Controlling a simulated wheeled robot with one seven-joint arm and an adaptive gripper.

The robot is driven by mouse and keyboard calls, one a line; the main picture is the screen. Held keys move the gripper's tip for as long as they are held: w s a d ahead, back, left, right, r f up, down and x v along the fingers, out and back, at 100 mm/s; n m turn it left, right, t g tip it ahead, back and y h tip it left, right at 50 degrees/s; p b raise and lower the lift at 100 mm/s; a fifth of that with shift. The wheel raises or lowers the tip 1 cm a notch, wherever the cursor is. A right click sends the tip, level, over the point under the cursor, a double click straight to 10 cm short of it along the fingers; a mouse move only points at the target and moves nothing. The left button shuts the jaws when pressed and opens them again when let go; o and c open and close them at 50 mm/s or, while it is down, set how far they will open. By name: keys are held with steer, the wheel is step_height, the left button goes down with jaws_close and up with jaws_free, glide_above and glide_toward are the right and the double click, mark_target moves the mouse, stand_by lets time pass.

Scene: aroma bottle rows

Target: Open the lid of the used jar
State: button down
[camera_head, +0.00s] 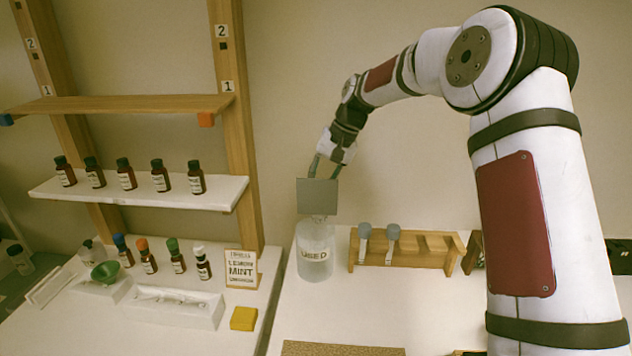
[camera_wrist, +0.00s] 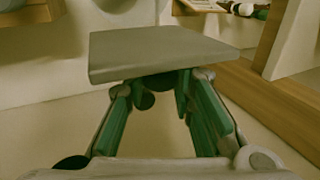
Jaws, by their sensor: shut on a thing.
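The used jar (camera_head: 315,262), a clear whitish jar with a "USED" label, stands upright on the white counter. A flat, grey, square lid (camera_head: 317,196) is above the jar's mouth, with its broad face turned to the head camera. My gripper (camera_head: 325,168) reaches down behind the lid's upper edge and is shut on it. In the wrist view the lid (camera_wrist: 165,50) lies across the ends of the gripper's green fingers (camera_wrist: 165,88). The lid hides the fingertips and part of the jar's top, so I cannot tell whether it touches the rim.
A wooden rack (camera_head: 405,249) with two grey-topped droppers stands right of the jar. At left, a white shelf (camera_head: 140,192) bears a row of brown bottles. Below it are capped bottles, a green funnel (camera_head: 105,271) and a yellow block (camera_head: 244,318).

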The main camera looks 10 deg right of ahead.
steer(key=shift+w+f, duration=0.1)
steer(key=shift+w, duration=0.05)
stand_by(0.3)
steer(key=c, duration=1.4)
jaws_free()
steer(key=v, duration=1.2)
steer(key=shift+w, duration=0.2)
